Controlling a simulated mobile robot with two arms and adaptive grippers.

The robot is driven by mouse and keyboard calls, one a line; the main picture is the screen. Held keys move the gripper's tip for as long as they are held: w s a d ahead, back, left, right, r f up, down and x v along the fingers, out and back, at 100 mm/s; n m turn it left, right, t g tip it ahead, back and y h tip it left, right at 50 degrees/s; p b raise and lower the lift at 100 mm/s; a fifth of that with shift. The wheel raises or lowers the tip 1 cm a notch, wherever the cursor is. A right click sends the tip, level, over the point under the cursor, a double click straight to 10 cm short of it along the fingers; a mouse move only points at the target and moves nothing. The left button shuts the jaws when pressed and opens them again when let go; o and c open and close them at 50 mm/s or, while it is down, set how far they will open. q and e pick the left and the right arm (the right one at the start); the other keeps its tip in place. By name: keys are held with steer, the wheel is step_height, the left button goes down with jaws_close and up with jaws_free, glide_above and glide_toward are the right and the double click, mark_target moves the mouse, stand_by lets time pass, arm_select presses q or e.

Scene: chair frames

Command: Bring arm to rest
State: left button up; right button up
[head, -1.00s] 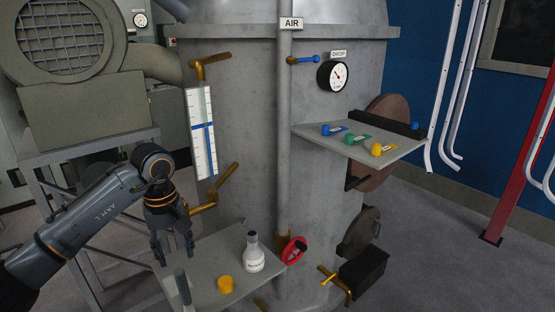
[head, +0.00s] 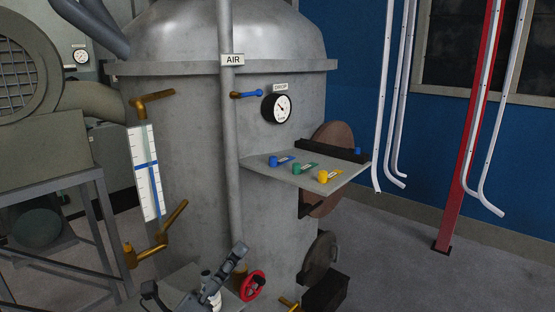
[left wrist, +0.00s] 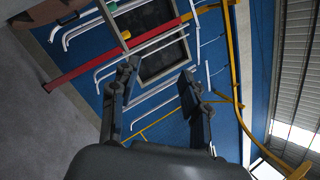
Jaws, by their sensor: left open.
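My left gripper (head: 193,268) is at the bottom of the head view, in front of the grey vessel (head: 195,150), with its two fingers spread and nothing between them. In the left wrist view, the same gripper (left wrist: 158,70) is open and empty, facing the blue wall with the bent white tubes (left wrist: 130,50). My left arm is mostly below the picture. My right gripper shows in neither view.
A red handwheel (head: 253,285) is close to the right of my left gripper. A shelf (head: 335,180) with blue, green and yellow knobs juts from the vessel. A white gauge strip (head: 147,175) and brass pipes stand left. Open floor lies right, before a red post (head: 467,140).

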arm_select(q)
steer(key=s+a+f+n+g+y, duration=0.3)
steer(key=a+f+n+y, duration=0.4)
steer(key=f+n, duration=0.4)
steer(key=s+a+f+n+g+y, duration=0.2)
steer(key=s+a+f+n+y, duration=0.3)
steer(key=f+n+y, duration=0.6)
steer(key=s+f+n+g+h, duration=0.2)
steer(key=s+f+n+g, duration=0.25)
steer(key=s, duration=0.45)
steer(key=s+f+n+g+h, duration=0.35)
steer(key=s+f+g, duration=0.25)
steer(key=s, duration=0.4)
step_height(320, 180, down, 28)
steer(key=s, duration=0.2)
steer(key=s+a+f+g+y, duration=0.1)
steer(key=s+a+f+g, duration=0.1)
steer(key=s+f, duration=1.2)
steer(key=shift+s+a+f, duration=0.2)
steer(key=shift+s+a, duration=0.45)
steer(key=shift+s, duration=0.2)
